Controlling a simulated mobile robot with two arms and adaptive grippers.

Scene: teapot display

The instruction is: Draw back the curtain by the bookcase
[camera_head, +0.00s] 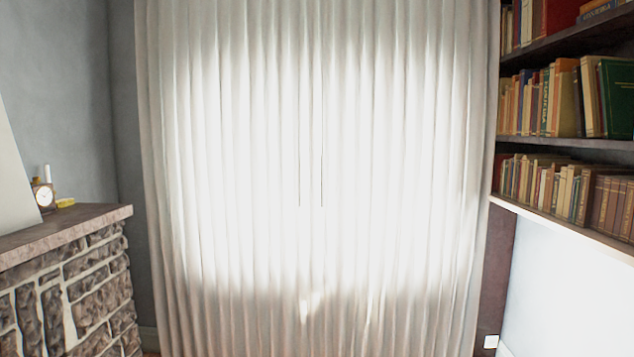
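A white pleated curtain (400,130) hangs closed across the middle of the head view, with bright light glowing through it. Two thin dark vertical lines show near its centre; I cannot tell whether they are cords, wands or a gap. The bookcase (565,144) stands at the right, with several rows of books on dark shelves, close beside the curtain's right edge. Neither of my grippers shows in this view.
At the left is a stone fireplace (75,290) with a mantel (70,230) that juts toward the curtain. A small clock (43,195) stands on the mantel. A white surface (570,290) lies below the bookshelves. The space before the curtain looks clear.

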